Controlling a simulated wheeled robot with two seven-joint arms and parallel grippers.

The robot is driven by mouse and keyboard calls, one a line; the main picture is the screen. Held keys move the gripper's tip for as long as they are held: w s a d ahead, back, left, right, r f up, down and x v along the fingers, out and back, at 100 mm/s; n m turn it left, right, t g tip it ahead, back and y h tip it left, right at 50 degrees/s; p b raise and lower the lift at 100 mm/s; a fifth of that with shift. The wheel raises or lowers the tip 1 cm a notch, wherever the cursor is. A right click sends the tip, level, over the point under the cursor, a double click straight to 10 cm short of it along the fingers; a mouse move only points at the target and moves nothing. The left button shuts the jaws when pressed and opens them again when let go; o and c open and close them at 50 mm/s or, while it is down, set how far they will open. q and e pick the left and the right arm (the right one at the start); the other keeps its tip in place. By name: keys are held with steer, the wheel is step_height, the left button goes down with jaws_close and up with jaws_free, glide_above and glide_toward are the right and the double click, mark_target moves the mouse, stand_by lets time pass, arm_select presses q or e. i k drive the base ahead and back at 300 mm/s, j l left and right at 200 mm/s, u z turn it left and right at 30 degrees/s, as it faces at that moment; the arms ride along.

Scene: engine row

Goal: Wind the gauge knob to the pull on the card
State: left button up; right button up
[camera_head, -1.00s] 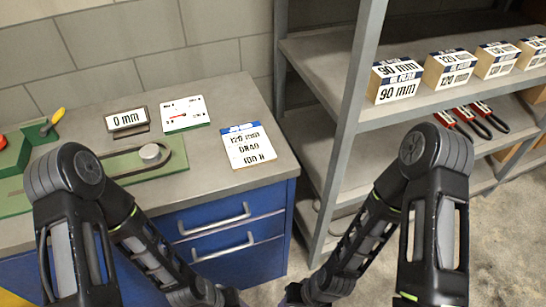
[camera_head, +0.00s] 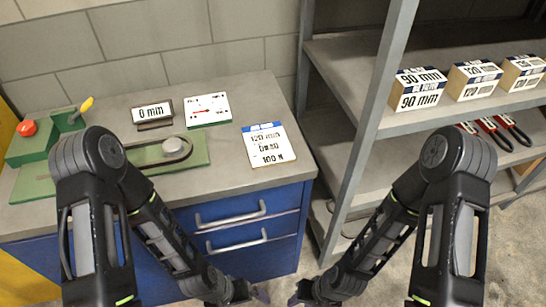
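The card (camera_head: 268,146) lies on the grey bench top and reads 120 mm, DRAG, 100 N. A small display (camera_head: 152,112) reading 0 mm stands at the back of the bench. Beside it is a white gauge panel (camera_head: 207,109) with a red needle. A round grey knob (camera_head: 173,147) sits on a green base (camera_head: 194,160) with a dark belt or track around it, partly behind my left arm. My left gripper (camera_head: 258,294) and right gripper (camera_head: 298,295) are low at the bottom edge, in front of the drawers, away from the knob. Their finger opening is too small and cut off to judge.
A green fixture with a red knob (camera_head: 26,128) and a yellow-handled lever (camera_head: 86,105) is at the bench's left. Blue drawers (camera_head: 232,212) are below. A grey shelf on the right holds boxes labelled 90 mm (camera_head: 418,90) and 120 mm (camera_head: 473,80), with red-handled tools (camera_head: 494,131) beneath.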

mark_target(28, 127)
steer(key=u, duration=1.15)
